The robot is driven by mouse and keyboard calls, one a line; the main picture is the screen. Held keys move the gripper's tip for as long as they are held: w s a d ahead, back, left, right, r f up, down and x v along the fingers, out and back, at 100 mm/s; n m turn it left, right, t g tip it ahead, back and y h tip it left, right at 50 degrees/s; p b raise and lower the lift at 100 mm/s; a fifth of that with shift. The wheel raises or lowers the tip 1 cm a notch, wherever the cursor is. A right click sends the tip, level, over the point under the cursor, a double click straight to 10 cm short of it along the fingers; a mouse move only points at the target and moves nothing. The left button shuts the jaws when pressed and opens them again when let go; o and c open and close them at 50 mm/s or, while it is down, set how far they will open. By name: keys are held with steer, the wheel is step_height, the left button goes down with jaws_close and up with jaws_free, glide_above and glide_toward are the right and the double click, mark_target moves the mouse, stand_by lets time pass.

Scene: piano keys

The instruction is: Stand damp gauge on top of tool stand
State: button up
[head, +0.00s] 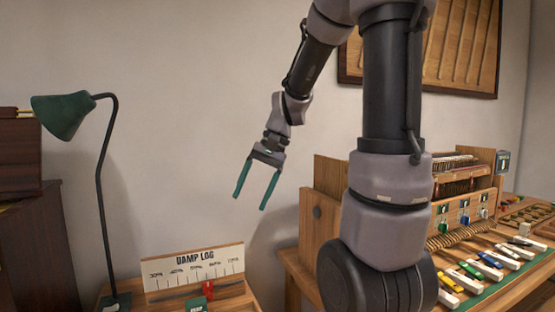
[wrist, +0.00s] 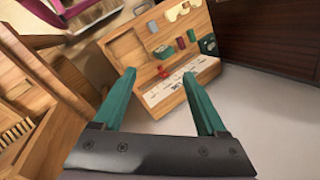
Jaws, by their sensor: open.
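My gripper (head: 250,202) is open and empty, with its green fingers pointing down in front of the bare wall, high above the side table. A green block (head: 197,303) with a light label, possibly the damp gauge, sits before the DAMP LOG board (head: 165,272), cut by the bottom edge of the head view. Beside it is a red piece (head: 208,290), also seen in the wrist view (wrist: 162,72). In the wrist view a green block (wrist: 165,50) and a grey piece (wrist: 152,27) lie on the table. I cannot tell which thing is the tool stand.
A green desk lamp (head: 65,114) stands left of the board. A small grey device (head: 503,160) shows at the case's right end. A dark cabinet (head: 20,160) stands far left.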

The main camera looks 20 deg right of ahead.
steer(key=s+d+r+n+t+h, duration=0.2)
steer(key=s+r+t, duration=0.4)
steer(key=s+r, duration=0.3)
steer(key=shift+d+r+t+h, duration=0.3)
steer(key=shift+d+r+h, duration=0.1)
steer(key=shift+h, duration=0.1)
